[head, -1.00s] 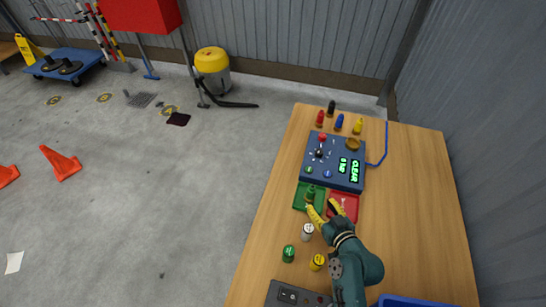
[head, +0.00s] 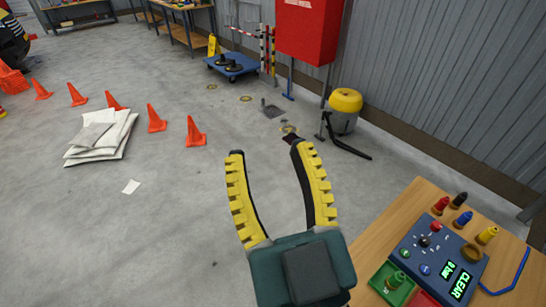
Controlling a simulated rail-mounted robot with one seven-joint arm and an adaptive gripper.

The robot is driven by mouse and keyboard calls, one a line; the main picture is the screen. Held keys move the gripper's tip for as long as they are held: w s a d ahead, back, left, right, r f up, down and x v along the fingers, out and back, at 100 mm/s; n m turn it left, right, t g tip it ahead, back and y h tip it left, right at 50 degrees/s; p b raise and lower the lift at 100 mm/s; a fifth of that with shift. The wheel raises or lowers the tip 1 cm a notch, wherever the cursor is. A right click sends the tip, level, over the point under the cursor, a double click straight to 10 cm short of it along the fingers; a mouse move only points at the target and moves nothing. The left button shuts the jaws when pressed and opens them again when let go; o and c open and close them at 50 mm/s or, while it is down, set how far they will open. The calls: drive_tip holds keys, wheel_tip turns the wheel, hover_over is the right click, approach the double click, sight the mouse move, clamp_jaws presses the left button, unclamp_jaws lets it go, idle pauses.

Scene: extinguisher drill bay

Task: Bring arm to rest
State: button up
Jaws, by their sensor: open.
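My gripper (head: 267,150) is open and empty in the head view. Its two yellow ribbed fingers point up the picture, over the bare concrete floor and left of the wooden table (head: 417,198). No object is between the fingers. The rest of my arm below the gripper's dark teal body is out of view.
On the table stand a blue control box (head: 437,262) reading CLEAR, a green tray (head: 381,278) holding a green piece, and several coloured pieces. A yellow vacuum (head: 343,110), a red cabinet (head: 308,30) and orange cones (head: 195,133) stand beyond.

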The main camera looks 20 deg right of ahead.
wheel_tip(320, 180, up, 29)
drive_tip(key=p, duration=2.9)
drive_tip(key=shift+r, duration=0.2)
